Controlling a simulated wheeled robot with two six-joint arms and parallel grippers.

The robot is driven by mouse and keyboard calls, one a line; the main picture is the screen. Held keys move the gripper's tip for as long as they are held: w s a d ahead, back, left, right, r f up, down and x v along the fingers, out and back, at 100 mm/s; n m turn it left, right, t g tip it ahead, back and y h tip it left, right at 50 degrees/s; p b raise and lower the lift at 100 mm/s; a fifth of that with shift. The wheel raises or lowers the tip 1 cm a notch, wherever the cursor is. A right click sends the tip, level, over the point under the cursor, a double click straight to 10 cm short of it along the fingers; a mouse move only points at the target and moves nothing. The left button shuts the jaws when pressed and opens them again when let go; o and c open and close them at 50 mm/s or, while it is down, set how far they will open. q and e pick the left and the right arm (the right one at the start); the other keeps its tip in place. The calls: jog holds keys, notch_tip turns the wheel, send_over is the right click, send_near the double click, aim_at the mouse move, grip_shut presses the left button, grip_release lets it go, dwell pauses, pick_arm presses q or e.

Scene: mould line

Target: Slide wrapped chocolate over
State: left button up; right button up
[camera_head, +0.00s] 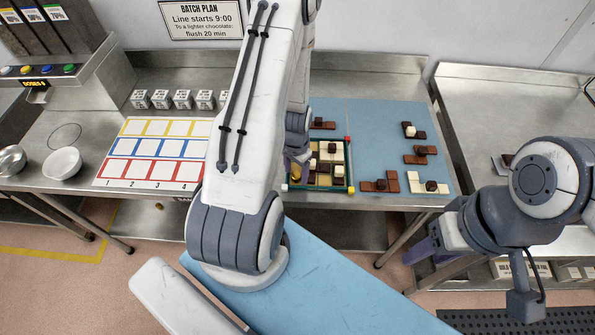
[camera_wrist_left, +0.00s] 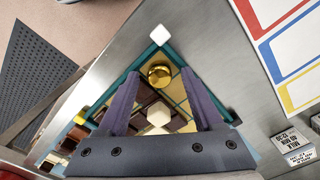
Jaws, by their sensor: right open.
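A round gold-wrapped chocolate (camera_wrist_left: 159,75) sits in the corner of the teal-rimmed box (camera_head: 322,190) beside a white corner block (camera_wrist_left: 158,35). The box is divided into compartments and also holds brown and cream pieces. My left gripper (camera_wrist_left: 161,78) is open over the box, its purple fingers on either side of the gold chocolate with visible gaps. Whether the fingertips are down at its height is unclear. In the head view my left arm hides part of the box. My right gripper (camera_head: 425,250) is open and empty, in front of the table at the right.
A blue mat (camera_head: 385,125) right of the box carries several brown and cream chocolate pieces (camera_head: 420,155). A card with coloured squares (camera_head: 150,155) lies to the left. Several small labelled blocks (camera_head: 182,99) stand behind it. A white bowl (camera_head: 62,163) is at the far left.

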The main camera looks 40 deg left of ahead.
aim_at(296, 174)
dwell(0.3)
pick_arm(q)
jog(key=shift+w+r, duration=0.1)
jog(key=shift+r, duration=0.2)
notch_tip(296, 174, up, 10)
jog(key=b, duration=0.2)
dwell(0.5)
jog(key=s+d+r+m+b, duration=0.1)
jog(key=d+r+m+b, duration=0.3)
jog(key=d, duration=1.1)
jog(key=s+d+r+m+h+b, duration=0.1)
jog(key=s+d+r, duration=0.4)
jog(key=s+d, duration=0.6)
jog(key=s+m+b, duration=0.1)
jog(key=s+b, duration=0.1)
jog(key=s, duration=0.1)
jog(key=shift+s, duration=0.2)
